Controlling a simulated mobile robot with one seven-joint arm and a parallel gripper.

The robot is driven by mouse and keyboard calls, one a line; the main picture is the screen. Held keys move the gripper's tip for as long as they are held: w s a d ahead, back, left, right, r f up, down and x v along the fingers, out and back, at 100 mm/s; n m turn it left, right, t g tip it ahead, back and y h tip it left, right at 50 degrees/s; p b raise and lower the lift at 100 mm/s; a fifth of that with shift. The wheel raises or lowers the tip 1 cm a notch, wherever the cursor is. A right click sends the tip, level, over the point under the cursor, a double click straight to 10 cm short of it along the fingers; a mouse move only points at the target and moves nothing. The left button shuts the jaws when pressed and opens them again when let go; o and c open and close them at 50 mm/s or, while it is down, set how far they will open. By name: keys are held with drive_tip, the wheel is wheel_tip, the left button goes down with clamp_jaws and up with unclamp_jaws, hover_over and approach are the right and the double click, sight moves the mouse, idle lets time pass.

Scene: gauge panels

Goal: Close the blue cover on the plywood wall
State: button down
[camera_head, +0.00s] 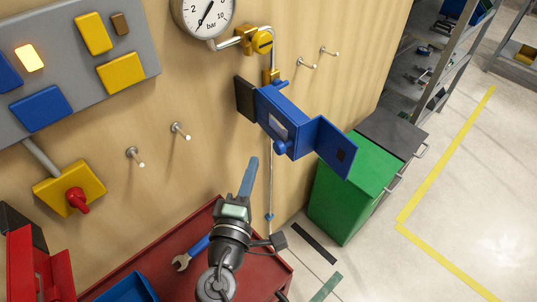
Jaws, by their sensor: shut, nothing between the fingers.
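The blue cover (333,148) stands swung open on the right side of a blue box (291,104) on the plywood wall (212,112). The cover is a flat panel with a small dark square on its face, and it juts out over the green cabinet. The box front shows a pale label and a round blue knob at its lower edge. My gripper (252,163) is shut and empty, its blue fingers pointing up. In the picture it is below and left of the box, apart from the cover. Its depth from the wall is hard to tell.
A pressure gauge (206,10) and yellow valve (262,42) sit above the box. Wall pegs (306,64) stick out nearby. A red bench (179,244) with a wrench (189,254) lies below. A green cabinet (349,195) stands right, with open floor beyond.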

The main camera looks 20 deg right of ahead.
sight(293, 136)
drive_tip(key=shift+w+d+p, duration=0.2)
drive_tip(key=shift+d+p, duration=0.1)
drive_tip(key=shift+d, duration=0.7)
drive_tip(key=shift+w+d+p, duration=0.15)
drive_tip(key=shift+d+p, duration=0.15)
drive_tip(key=shift+d, duration=0.7)
